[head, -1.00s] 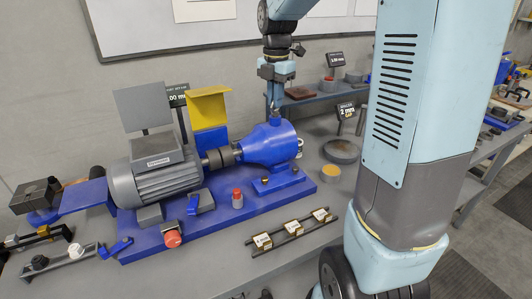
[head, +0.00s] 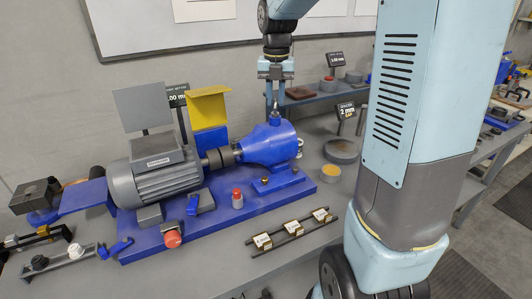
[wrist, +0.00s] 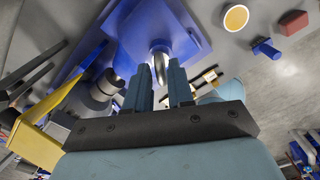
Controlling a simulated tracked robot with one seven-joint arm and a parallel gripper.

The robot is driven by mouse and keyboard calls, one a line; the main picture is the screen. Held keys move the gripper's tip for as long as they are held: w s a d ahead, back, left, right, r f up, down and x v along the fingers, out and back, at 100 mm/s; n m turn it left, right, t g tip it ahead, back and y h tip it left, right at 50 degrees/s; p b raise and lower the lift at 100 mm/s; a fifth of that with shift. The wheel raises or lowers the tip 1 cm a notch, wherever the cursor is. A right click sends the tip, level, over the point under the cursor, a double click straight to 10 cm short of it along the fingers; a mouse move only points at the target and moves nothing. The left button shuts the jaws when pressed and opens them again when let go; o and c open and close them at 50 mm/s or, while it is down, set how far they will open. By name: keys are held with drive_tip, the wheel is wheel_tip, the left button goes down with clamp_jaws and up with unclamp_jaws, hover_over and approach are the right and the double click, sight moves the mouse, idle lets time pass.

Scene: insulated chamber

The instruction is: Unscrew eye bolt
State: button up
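The eye bolt (head: 275,113) stands upright on top of the blue housing (head: 268,146) at the right end of the motor base. My gripper (head: 276,97) is just above it, pointing down. In the wrist view, the silver eye bolt (wrist: 160,60) appears at the gap between my two fingertips (wrist: 159,72). The fingers are apart with a visible gap, so the gripper is open. I cannot tell whether either finger touches the bolt. How far the bolt is threaded in is hidden.
A grey motor (head: 155,180) is coupled to the housing on the blue base. A yellow guard (head: 208,106) stands behind the coupling. A rack with small gold blocks (head: 292,227) lies in front. Round dishes (head: 342,151) sit at right. A side bench is behind.

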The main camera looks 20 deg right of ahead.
sight(276, 99)
drive_tip(key=shift+s+r, duration=0.1)
drive_tip(key=shift+r, duration=2.35)
